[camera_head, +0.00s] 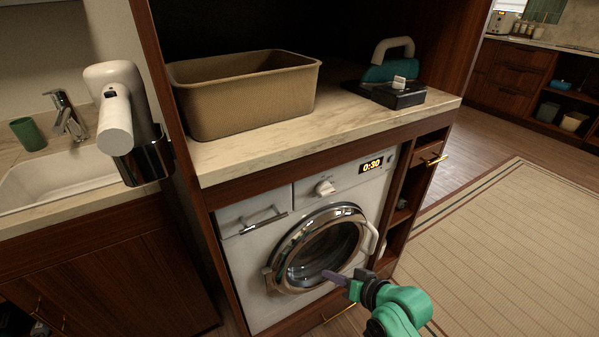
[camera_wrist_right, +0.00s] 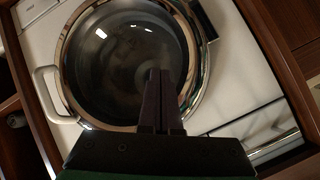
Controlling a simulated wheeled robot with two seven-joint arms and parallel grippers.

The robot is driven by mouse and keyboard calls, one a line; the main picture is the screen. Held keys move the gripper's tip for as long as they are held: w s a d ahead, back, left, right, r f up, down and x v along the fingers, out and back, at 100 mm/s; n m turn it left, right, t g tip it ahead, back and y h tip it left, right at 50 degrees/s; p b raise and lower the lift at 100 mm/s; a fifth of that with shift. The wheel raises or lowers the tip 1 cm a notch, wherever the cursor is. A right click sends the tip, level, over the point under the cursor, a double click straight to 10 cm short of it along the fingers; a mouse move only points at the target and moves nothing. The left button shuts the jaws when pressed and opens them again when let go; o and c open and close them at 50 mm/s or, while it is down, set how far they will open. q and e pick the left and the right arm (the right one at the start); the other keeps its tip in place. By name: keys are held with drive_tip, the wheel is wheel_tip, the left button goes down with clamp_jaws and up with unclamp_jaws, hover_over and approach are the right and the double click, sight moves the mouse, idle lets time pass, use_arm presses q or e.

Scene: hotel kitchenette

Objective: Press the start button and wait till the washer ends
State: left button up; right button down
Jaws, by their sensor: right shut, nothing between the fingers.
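The white washer (camera_head: 254,270) is built in under the marble counter; it also shows in the wrist view (camera_wrist_right: 237,78). Its round glass door (camera_head: 325,245) looks closed, with a chrome ring and a pale handle at its right. The lit display (camera_head: 371,166) reads 0:30, beside a white knob (camera_head: 325,187). I cannot clearly make out which control is the start button. My right gripper (camera_head: 326,274) is shut and empty, in front of the lower part of the door. In the wrist view its dark fingers (camera_wrist_right: 160,74) lie together over the door glass. My left gripper is out of view.
A tan bin (camera_head: 245,105) and an iron (camera_head: 388,68) near a dark box (camera_head: 392,95) stand on the counter. A hair dryer (camera_head: 115,120) hangs at the left by the sink (camera_head: 60,180). A drawer handle (camera_head: 433,160) juts out right of the washer. Open floor and a rug (camera_head: 510,240) lie right.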

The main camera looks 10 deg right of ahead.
drive_tip(key=w+d+r+m+t, duration=0.1)
drive_tip(key=r, duration=0.1)
drive_tip(key=w+d+r+m+t, duration=0.1)
drive_tip(key=w+r, duration=0.1)
drive_tip(key=w+d+r+m+t, duration=0.1)
drive_tip(key=w+r+m+t, duration=0.1)
drive_tip(key=shift+w+d+y, duration=0.2)
drive_tip(key=shift+w+y, duration=0.05)
drive_tip(key=shift+y, duration=0.05)
drive_tip(key=m+t+h, duration=0.7)
drive_tip(key=m+h, duration=0.8)
drive_tip(key=m, duration=0.5)
approach(392, 159)
drive_tip(key=s+d+r, duration=0.4)
drive_tip(key=s+d, duration=0.1)
drive_tip(key=d, duration=0.2)
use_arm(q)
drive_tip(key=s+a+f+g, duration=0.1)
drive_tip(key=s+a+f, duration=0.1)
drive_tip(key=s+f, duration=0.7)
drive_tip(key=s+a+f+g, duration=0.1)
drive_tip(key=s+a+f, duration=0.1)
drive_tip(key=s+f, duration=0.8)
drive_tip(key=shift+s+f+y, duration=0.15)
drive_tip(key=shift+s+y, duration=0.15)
use_arm(e)
drive_tip(key=shift+w+a+f, duration=0.1)
drive_tip(key=shift+w+a, duration=0.15)
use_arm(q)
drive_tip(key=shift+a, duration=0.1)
